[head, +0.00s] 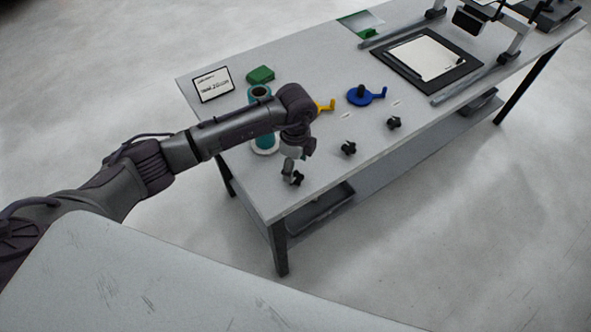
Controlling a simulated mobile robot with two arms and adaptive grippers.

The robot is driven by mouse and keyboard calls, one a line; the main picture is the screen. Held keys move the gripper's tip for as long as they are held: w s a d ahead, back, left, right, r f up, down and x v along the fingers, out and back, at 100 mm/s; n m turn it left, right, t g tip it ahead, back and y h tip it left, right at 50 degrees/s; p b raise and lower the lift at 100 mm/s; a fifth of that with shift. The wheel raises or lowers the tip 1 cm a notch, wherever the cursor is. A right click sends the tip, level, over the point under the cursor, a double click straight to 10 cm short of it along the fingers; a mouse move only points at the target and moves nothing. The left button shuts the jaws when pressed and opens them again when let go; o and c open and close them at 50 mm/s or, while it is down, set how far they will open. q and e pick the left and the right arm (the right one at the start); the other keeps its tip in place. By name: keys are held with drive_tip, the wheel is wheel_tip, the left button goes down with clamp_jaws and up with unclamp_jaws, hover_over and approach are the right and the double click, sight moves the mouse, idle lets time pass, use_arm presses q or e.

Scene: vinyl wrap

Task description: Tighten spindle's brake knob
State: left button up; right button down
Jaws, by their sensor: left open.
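Three black knobs sit along the table's near side: one (297,179) at the left end, a middle one (348,148) and a right one (393,122). My left gripper (291,166) points down at the left knob, close above it and open; whether it touches the knob is too small to tell. A yellow crank (326,106) shows just past my wrist. A blue disc with a crank handle (365,97) stands to its right. My right gripper is not in view.
The grey table (322,178) holds a white sign (214,85) and a green block (260,75) at the back left. A black-framed board (428,57) between grey rails lies at the right. A shelf with a dark tray (318,207) is underneath. The surrounding floor is clear.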

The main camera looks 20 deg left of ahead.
sight(296, 177)
use_arm(q)
drive_tip(key=shift+f+p, duration=0.3)
drive_tip(key=shift+f, duration=1.95)
drive_tip(key=shift+c, duration=0.2)
drive_tip(key=c, duration=1.1)
